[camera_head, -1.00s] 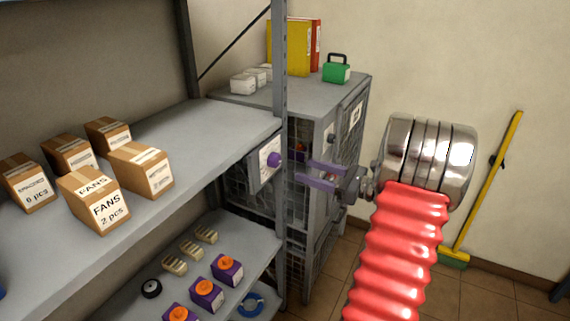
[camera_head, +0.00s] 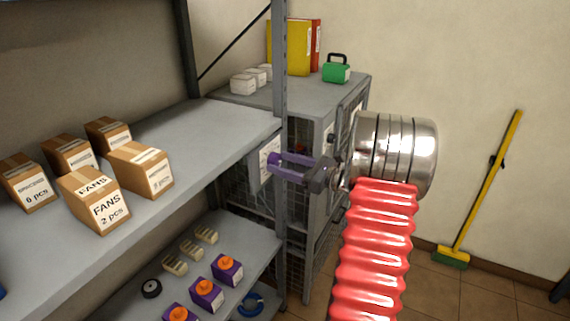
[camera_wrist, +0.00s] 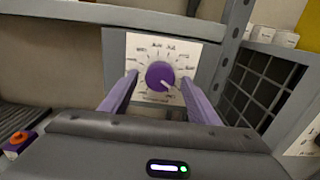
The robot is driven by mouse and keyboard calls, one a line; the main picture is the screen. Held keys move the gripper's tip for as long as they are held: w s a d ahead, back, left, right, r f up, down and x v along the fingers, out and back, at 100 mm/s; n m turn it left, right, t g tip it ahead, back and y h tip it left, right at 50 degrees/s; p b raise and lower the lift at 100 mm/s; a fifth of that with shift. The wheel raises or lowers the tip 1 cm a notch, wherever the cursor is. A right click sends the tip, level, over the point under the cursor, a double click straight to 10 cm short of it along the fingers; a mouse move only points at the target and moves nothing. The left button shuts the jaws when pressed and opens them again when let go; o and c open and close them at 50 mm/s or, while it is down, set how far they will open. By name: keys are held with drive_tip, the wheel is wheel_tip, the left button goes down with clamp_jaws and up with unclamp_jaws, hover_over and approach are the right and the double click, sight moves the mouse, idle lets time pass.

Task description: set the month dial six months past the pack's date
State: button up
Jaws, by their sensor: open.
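The month dial is a purple knob (camera_wrist: 160,76) on a white plate (camera_wrist: 185,52) with month marks around it. The marks are too small to read surely. A pale line on the knob points to the lower right in the wrist view. In the head view the plate (camera_head: 268,156) hangs at the shelf post and the knob is mostly hidden by my gripper. My gripper (camera_head: 275,167) has purple fingers, which are open. In the wrist view its fingers (camera_wrist: 160,88) stand left and right of the knob, with gaps on both sides. No pack's date is readable.
A grey shelf post (camera_head: 280,100) stands beside the plate, with a mesh cabinet (camera_head: 325,130) behind. Cardboard boxes (camera_head: 93,200) stand on the upper shelf. Purple boxes with orange tops (camera_head: 207,293) stand on the lower shelf. A broom (camera_head: 485,190) leans at the right wall.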

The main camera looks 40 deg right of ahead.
drive_tip(key=c, duration=1)
drive_tip(key=shift+d, duration=0.1)
drive_tip(key=shift+c, duration=0.2)
drive_tip(key=shift+n, duration=0.5)
drive_tip(key=n, duration=0.2)
drive_tip(key=shift+n, duration=0.3)
drive_tip(key=n, duration=0.4)
drive_tip(key=shift+n, duration=0.3)
drive_tip(key=n, duration=0.4)
drive_tip(key=shift+n, duration=0.3)
drive_tip(key=shift+f+n, duration=0.1)
drive_tip(key=shift+n, duration=1.4)
